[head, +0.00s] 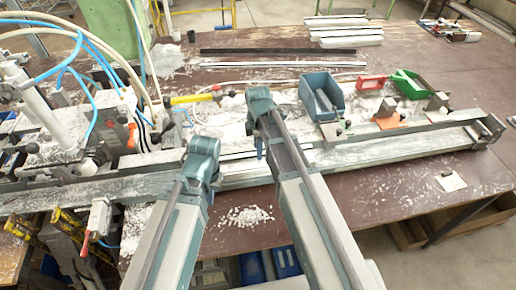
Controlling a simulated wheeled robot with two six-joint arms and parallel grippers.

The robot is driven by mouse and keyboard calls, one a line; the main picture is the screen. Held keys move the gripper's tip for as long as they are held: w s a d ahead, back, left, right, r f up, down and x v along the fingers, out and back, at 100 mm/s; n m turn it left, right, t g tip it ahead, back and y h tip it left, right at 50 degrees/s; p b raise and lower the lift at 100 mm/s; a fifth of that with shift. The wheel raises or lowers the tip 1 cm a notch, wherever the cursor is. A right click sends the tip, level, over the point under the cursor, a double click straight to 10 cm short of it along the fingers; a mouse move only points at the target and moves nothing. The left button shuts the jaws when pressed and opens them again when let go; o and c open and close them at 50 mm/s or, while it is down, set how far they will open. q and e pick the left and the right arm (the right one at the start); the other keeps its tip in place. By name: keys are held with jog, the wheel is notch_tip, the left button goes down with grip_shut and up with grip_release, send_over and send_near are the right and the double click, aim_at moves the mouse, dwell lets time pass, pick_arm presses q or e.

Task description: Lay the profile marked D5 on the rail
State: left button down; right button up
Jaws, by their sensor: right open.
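The long grey rail (400,148) runs across the front of the bench, ending in an upright plate at the right. A dark profile (265,50) and a pale profile (283,64) lie apart at the back of the table. Several pale profiles (345,41) lie side by side further back on the right. No D5 mark can be read on any of them. My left gripper (203,150) is over the rail, its fingers hidden by my arm. My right gripper (260,105) is open, further back and to the right; its fingers are mostly hidden too.
A clamp machine (50,120) with blue hoses fills the left. Behind the rail stand a blue bin (321,97), a green bin (408,84) and a red block (372,83). White chips (245,216) lie in front. The table's front right is mostly clear, with a small pale card (450,181).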

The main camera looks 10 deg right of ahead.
notch_tip(320, 180, up, 12)
jog(key=f+p, duration=0.1)
jog(key=p, duration=1)
pick_arm(q)
notch_tip(320, 180, up, 11)
jog(key=shift+r, duration=0.15)
pick_arm(e)
jog(key=s+a+m, duration=0.3)
jog(key=s+m, duration=0.4)
jog(key=s, duration=0.1)
jog(key=s+a+m+h, duration=0.1)
jog(key=s+a+m, duration=0.2)
jog(key=s+m, duration=0.4)
jog(key=shift+s+r, duration=0.25)
jog(key=shift+s, duration=0.8)
jog(key=shift+a, duration=0.1)
pick_arm(q)
notch_tip(320, 180, down, 10)
jog(key=b, duration=1)
pick_arm(e)
notch_tip(320, 180, down, 10)
